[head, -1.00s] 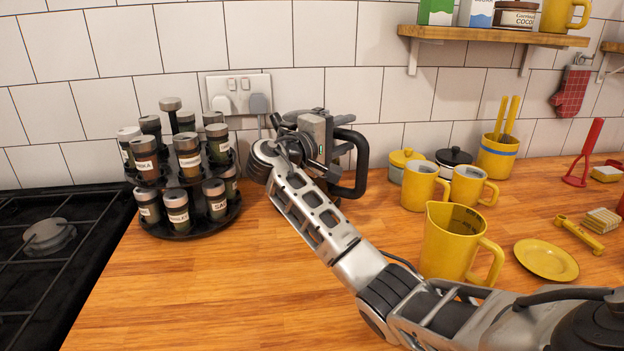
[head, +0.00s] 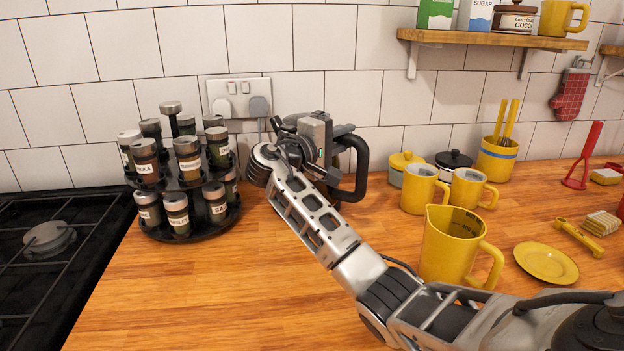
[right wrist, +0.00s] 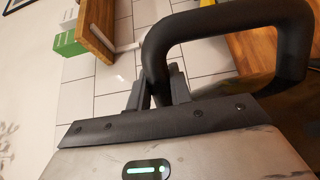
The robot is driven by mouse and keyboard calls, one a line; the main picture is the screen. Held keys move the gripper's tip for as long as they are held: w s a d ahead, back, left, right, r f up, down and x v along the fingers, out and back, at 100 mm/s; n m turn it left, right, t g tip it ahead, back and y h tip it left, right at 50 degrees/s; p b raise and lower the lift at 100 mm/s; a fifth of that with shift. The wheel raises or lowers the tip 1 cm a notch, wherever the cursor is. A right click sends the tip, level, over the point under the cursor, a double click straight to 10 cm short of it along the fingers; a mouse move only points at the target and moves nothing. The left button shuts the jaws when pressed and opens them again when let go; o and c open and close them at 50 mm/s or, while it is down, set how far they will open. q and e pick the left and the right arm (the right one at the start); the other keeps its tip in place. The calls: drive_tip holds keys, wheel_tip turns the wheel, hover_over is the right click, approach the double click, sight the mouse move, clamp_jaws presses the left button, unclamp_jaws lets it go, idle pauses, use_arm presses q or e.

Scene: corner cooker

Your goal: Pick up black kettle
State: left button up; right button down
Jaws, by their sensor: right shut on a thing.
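The black kettle is mostly hidden behind my right arm and gripper in the head view. Its black looped handle (head: 360,170) shows to the right of my right gripper (head: 340,142), near the tiled wall. In the right wrist view the thick handle (right wrist: 225,22) arches across the top. The fingers of my right gripper (right wrist: 160,84) are shut on the upright part of the handle. The kettle's base is hidden, so I cannot tell whether it touches the counter. My left gripper is not in view.
A spice rack (head: 180,237) stands close left of my right gripper, beside the black hob (head: 45,285). Yellow mugs (head: 420,188) and a yellow jug (head: 450,250) stand to the right. A wooden shelf (head: 490,38) hangs above. The front left counter is clear.

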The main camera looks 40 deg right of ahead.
drive_tip(key=shift+a, duration=0.1)
idle(0.6)
drive_tip(key=shift+r, duration=0.25)
drive_tip(key=shift+w, duration=0.1)
wheel_tip(320, 180, up, 18)
drive_tip(key=b, duration=0.1)
drive_tip(key=shift+f, duration=0.15)
idle(1.2)
idle(0.4)
